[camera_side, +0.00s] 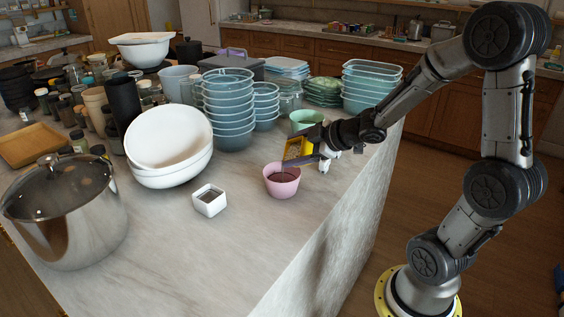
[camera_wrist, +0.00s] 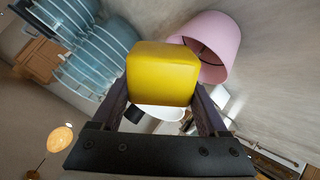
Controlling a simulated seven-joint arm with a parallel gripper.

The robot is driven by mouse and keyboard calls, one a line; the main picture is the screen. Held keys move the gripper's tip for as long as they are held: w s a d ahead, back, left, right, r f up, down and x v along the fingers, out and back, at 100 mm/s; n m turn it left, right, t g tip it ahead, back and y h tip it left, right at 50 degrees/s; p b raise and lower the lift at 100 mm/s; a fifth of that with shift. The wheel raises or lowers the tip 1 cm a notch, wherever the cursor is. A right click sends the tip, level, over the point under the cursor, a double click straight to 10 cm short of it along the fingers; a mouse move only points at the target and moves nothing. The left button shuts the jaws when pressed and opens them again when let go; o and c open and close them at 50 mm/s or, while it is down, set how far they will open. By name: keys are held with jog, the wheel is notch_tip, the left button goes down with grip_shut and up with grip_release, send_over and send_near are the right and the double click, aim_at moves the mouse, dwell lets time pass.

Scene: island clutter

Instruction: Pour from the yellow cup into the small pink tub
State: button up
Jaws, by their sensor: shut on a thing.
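My gripper (camera_side: 300,151) is shut on the yellow cup (camera_side: 292,147), holding it above the counter just behind and right of the small pink tub's rim. In the wrist view the yellow cup (camera_wrist: 162,73) fills the space between my fingers (camera_wrist: 162,95), and its opening is not visible. The cup looks tipped over, but its exact angle is hard to tell. The small pink tub (camera_side: 282,187) stands upright on the counter with something dark inside. The tub (camera_wrist: 222,45) also shows behind the cup in the wrist view. I cannot make out a stream between them.
A small white square dish (camera_side: 210,206) with dark contents stands left of the tub. Large white bowls (camera_side: 170,150) and a steel pot (camera_side: 65,220) are further left. Stacked teal containers (camera_side: 228,105) and a green bowl (camera_side: 306,118) stand behind. The front counter is clear.

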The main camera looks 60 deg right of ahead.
dwell(0.3)
jog(key=shift+w+a+r, duration=0.1)
jog(key=shift+w+r, duration=0.05)
jog(key=shift+r, duration=0.05)
jog(key=shift+a+r+n+g+h, duration=0.1)
jog(key=shift+n+g+h, duration=0.2)
jog(key=shift+g+h, duration=0.1)
jog(key=shift+w+a+r+n+g+h, duration=0.15)
jog(key=shift+a+n+g+h, duration=0.05)
jog(key=shift+n+g+h, duration=0.25)
dwell(0.3)
jog(key=shift+w+a+r+h, duration=0.15)
jog(key=shift+h, duration=0.1)
jog(key=shift+a+n+g+h, duration=0.1)
jog(key=shift+n+g+h, duration=0.2)
jog(key=shift+g, duration=0.15)
